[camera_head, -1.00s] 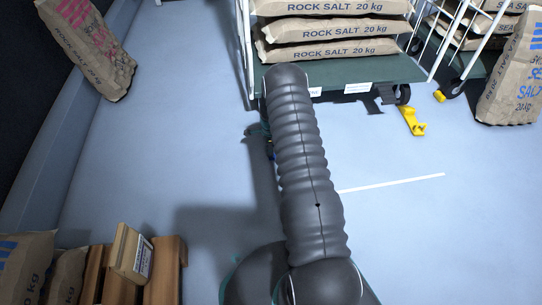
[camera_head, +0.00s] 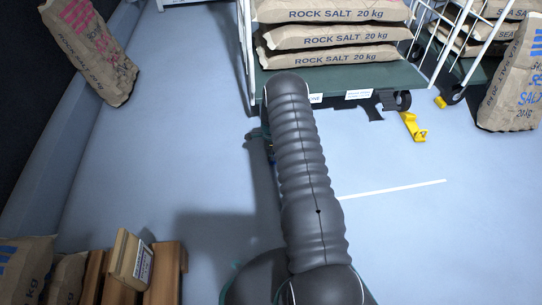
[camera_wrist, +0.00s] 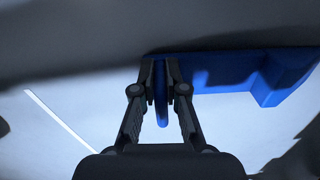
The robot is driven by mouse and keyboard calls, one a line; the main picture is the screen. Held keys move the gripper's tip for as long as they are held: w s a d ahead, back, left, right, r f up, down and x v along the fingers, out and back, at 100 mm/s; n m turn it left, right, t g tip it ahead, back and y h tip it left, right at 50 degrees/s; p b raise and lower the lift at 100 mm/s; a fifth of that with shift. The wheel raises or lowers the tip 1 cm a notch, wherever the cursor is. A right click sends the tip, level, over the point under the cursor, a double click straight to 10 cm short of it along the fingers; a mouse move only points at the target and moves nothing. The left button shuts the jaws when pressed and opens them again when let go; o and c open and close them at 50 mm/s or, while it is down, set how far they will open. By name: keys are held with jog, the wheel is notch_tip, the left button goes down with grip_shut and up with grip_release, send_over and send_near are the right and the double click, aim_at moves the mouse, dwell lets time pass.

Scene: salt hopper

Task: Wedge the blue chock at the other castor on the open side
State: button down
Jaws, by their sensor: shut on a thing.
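The blue chock (camera_wrist: 225,72) shows in the wrist view. My gripper (camera_wrist: 160,75) is shut on its thin upright blue fin, and the chock's body extends to the right, with a step at its right end. A blurred dark band crosses the top of the wrist view and hides part of the chock. In the head view my arm covers the gripper and most of the area around it. The trolley's green deck (camera_head: 330,80) is beyond my arm. One castor (camera_head: 403,101) shows under its right corner; the left corner's castor is hidden by my arm.
A yellow chock (camera_head: 412,127) lies near the right castor, and a smaller yellow piece (camera_head: 440,102) lies farther right. Salt bags lean at left (camera_head: 92,50) and right (camera_head: 512,85). A pallet (camera_head: 165,270) is at bottom left. Floor left of my arm is clear.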

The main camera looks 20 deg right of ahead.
jog(key=shift+w+d+f, duration=0.15)
jog(key=shift+w, duration=0.4)
jog(key=shift+w+d+f, duration=0.15)
jog(key=shift+w, duration=0.35)
jog(key=shift+w+d, duration=0.1)
jog(key=shift+w, duration=0.25)
dwell(0.4)
jog(key=c, duration=1.1)
grip_release()
jog(key=shift+c, duration=0.2)
jog(key=shift+s, duration=0.1)
notch_tip(320, 180, up, 12)
